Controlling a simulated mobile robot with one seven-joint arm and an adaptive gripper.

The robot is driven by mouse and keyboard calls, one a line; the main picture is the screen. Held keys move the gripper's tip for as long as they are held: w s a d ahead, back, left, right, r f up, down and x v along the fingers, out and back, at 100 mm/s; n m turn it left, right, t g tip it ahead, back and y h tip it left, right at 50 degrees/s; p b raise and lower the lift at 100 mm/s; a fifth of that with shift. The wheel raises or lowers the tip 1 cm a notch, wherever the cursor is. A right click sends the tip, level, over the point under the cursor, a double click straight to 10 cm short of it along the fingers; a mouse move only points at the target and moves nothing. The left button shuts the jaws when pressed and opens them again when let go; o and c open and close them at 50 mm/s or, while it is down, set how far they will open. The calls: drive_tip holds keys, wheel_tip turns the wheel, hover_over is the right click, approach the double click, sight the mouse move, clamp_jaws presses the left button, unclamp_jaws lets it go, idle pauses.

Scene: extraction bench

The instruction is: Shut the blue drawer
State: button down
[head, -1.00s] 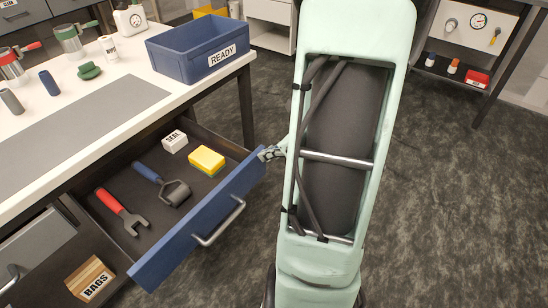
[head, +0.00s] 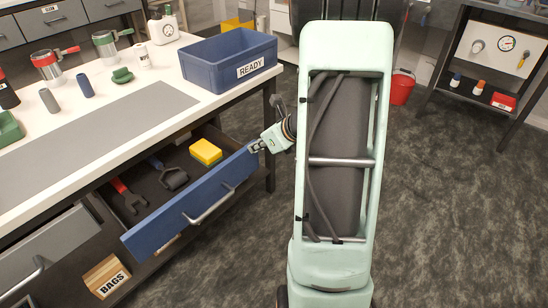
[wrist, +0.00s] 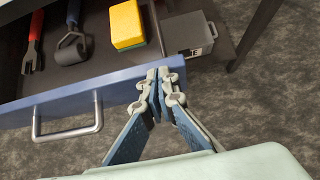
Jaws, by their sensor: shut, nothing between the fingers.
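The blue drawer (head: 190,203) is partly open beneath the bench top, with its blue front and metal handle (head: 210,206) standing out from the bench. It also shows in the wrist view (wrist: 75,103). Inside are a yellow sponge (head: 206,152), a dark roller (head: 170,175) and a red-handled wrench (head: 128,195). My gripper (head: 256,147) is at the right end of the drawer front. In the wrist view my gripper (wrist: 160,78) is shut and empty, its tips at the front's top edge near that end. Whether they touch it is unclear.
A blue READY bin (head: 228,62) stands on the bench top (head: 160,80) above the drawer. A grey drawer (head: 45,255) stands out at the lower left, near a BAGS box (head: 107,278). A red bucket (head: 402,88) stands behind my arm. The floor to the right is clear.

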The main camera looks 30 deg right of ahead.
drive_tip(key=w+a+p, duration=0.1)
drive_tip(key=w, duration=0.4)
drive_tip(key=w+a+p, duration=0.1)
drive_tip(key=w+a, duration=0.1)
drive_tip(key=w, duration=0.4)
drive_tip(key=w+a+p, duration=0.1)
drive_tip(key=w+a, duration=0.1)
drive_tip(key=w, duration=0.3)
drive_tip(key=shift+w+a+p, duration=0.15)
drive_tip(key=shift+w+p, duration=0.15)
drive_tip(key=shift+w, duration=0.05)
drive_tip(key=shift+s, duration=0.1)
